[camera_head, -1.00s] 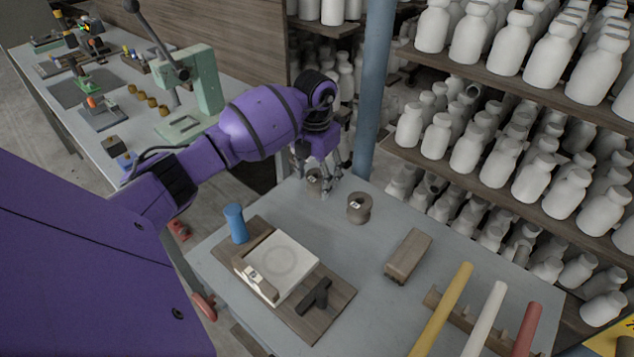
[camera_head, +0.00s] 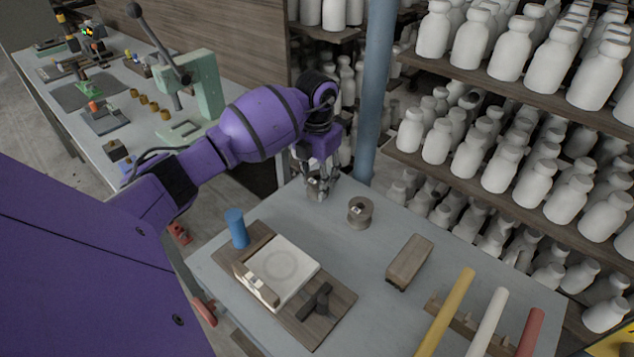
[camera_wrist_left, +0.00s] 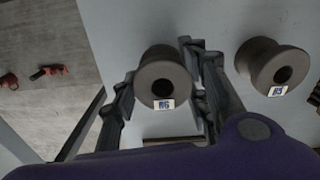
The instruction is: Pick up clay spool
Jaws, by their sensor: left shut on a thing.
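A dark grey-brown clay spool with a small white label (camera_wrist_left: 163,80) sits between the fingers of my left gripper (camera_head: 320,190) in the left wrist view. The gripper is shut on this spool near the table's far left corner. In the head view the fingers partly hide the spool (camera_head: 314,184). I cannot tell whether it touches the table. A second, similar labelled spool (camera_head: 360,212) stands free on the table, just right of the gripper; it also shows at the right of the left wrist view (camera_wrist_left: 270,65). My right gripper is not in view.
A wooden board with a white slab (camera_head: 297,258), a blue cylinder (camera_head: 237,228), a wooden block (camera_head: 409,260) and a rack with coloured rods (camera_head: 443,312) occupy the nearer table. A blue post (camera_head: 374,90) and shelves of white bottles stand behind.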

